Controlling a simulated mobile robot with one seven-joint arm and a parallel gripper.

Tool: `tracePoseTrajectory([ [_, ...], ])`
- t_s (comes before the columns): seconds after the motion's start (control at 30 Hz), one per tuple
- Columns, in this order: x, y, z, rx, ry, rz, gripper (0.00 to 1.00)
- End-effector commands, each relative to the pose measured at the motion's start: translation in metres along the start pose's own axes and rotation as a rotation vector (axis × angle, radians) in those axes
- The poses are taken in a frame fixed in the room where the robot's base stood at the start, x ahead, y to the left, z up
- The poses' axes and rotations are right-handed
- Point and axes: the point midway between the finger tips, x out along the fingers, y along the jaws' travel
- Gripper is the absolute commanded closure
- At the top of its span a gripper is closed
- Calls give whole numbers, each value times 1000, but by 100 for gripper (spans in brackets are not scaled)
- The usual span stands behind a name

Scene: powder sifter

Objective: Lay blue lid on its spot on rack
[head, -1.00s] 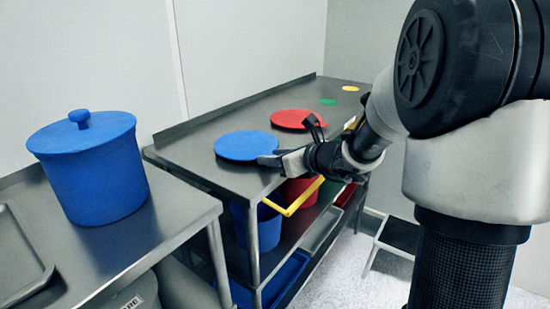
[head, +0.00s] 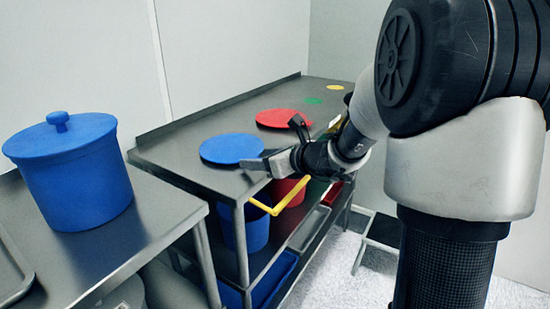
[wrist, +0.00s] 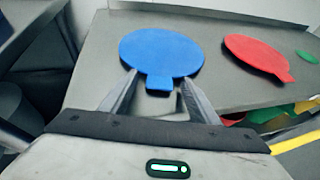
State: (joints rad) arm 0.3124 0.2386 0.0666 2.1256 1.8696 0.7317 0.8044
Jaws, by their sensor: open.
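The blue lid (head: 231,149) is a flat round disc lying on the near end of the rack's top (head: 180,152). In the wrist view the blue lid (wrist: 160,52) has a short tab pointing toward me. My gripper (wrist: 158,86) is open, its fingers on either side of this tab and apart from it. In the head view my gripper (head: 254,164) is at the lid's near right edge, by the rack's front edge. Any spot under the lid is hidden.
A red disc with a tab (head: 284,118) lies beyond the blue lid, then flat green (head: 313,100) and yellow (head: 335,87) spots. A blue bucket with a knobbed cover (head: 75,185) stands on the left table. A yellow handle (head: 270,208) juts out below my gripper.

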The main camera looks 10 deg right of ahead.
Motion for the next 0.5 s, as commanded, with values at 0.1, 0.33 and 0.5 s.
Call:
tracePoseTrajectory([
  [0.1,-17,-1,2,-1,-1,-4,44],
  [0.33,-71,-2,3,-2,-2,-6,44],
  [0.5,-113,-1,2,-1,-2,-5,44],
])
